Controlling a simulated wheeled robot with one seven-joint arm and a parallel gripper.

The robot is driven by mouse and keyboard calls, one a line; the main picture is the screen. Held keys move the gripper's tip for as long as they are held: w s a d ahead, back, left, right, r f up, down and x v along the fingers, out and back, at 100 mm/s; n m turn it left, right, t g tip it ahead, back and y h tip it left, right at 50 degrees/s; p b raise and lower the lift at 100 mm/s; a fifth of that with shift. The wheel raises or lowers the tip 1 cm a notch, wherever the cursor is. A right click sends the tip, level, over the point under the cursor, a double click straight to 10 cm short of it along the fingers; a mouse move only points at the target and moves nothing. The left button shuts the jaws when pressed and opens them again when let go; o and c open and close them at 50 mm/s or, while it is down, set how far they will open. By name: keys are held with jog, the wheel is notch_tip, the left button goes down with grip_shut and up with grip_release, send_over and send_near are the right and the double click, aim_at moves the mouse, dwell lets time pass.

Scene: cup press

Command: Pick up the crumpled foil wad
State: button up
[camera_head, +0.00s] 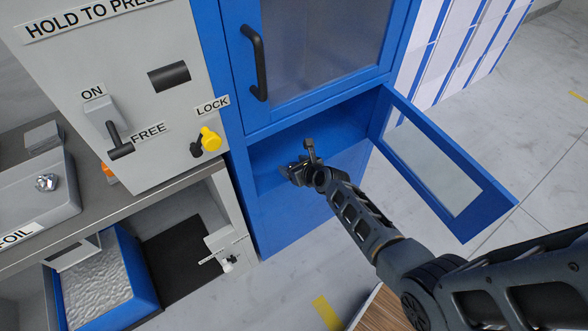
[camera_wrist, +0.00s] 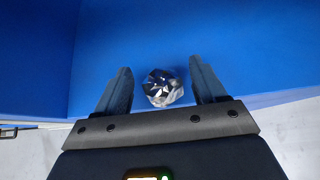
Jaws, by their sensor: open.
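The crumpled foil wad (camera_wrist: 162,88), silvery and faceted, shows in the wrist view against blue panels. It sits between the two fingers of my gripper (camera_wrist: 160,70), nearer the palm than the fingertips, with a small gap at each side. The fingers are apart. In the head view my gripper (camera_head: 303,165) reaches into the open lower compartment (camera_head: 275,150) of the blue cabinet. The wad cannot be made out there, where my gripper covers part of the compartment.
The compartment's windowed door (camera_head: 440,170) stands open at the right. A closed door with a black handle (camera_head: 257,62) is above. A grey control panel (camera_head: 125,90) stands left. A small shiny object (camera_head: 46,182) sits on a foil-labelled box. A blue bin (camera_head: 100,285) is below.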

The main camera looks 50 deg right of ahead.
jog(key=shift+c, duration=0.5)
jog(key=c, duration=1)
